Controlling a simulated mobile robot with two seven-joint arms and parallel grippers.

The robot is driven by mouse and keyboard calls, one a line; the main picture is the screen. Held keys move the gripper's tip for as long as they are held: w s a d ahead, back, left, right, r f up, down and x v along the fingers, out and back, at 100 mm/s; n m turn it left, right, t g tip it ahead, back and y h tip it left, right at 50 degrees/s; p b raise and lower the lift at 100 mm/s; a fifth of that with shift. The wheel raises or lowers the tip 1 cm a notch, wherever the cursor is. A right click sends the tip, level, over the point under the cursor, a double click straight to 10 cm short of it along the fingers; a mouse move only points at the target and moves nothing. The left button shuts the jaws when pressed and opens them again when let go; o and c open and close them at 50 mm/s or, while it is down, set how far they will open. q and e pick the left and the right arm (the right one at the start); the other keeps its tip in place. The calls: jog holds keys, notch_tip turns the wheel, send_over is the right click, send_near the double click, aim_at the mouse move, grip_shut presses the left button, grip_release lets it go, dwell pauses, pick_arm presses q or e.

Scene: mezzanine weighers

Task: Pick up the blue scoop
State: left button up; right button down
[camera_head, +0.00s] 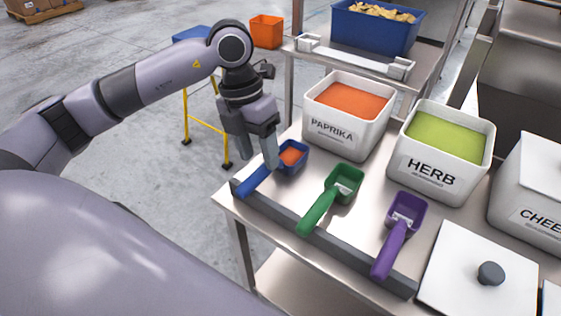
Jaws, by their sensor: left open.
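The blue scoop (262,178) lies at the left end of the steel table, its handle over the dark grey rail and its bowl holding some orange powder. My left gripper (257,158) is open and points down right at the scoop. One fingertip appears in front of the scoop near where handle and bowl meet; the other is further left. I cannot tell whether either finger touches it. My right gripper is not in view.
A green scoop (329,200) and a purple scoop (399,236) lie to the right along the rail (290,224). The paprika bin (334,137) and herb bin (430,178) stand behind. A white lid (455,275) lies front right. A yellow-framed stand (206,128) is left of the table.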

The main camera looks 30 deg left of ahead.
aim_at(261, 167)
pick_arm(q)
jog(key=f, duration=0.2)
jog(key=d+f, duration=0.1)
jog(key=f, duration=0.1)
jog(key=shift+s, duration=0.15)
jog(key=shift+f, duration=0.4)
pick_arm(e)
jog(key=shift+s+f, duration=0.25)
pick_arm(q)
grip_shut()
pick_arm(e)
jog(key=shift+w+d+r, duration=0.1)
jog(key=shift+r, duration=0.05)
pick_arm(q)
notch_tip(261, 167, up, 20)
jog(key=p, duration=0.2)
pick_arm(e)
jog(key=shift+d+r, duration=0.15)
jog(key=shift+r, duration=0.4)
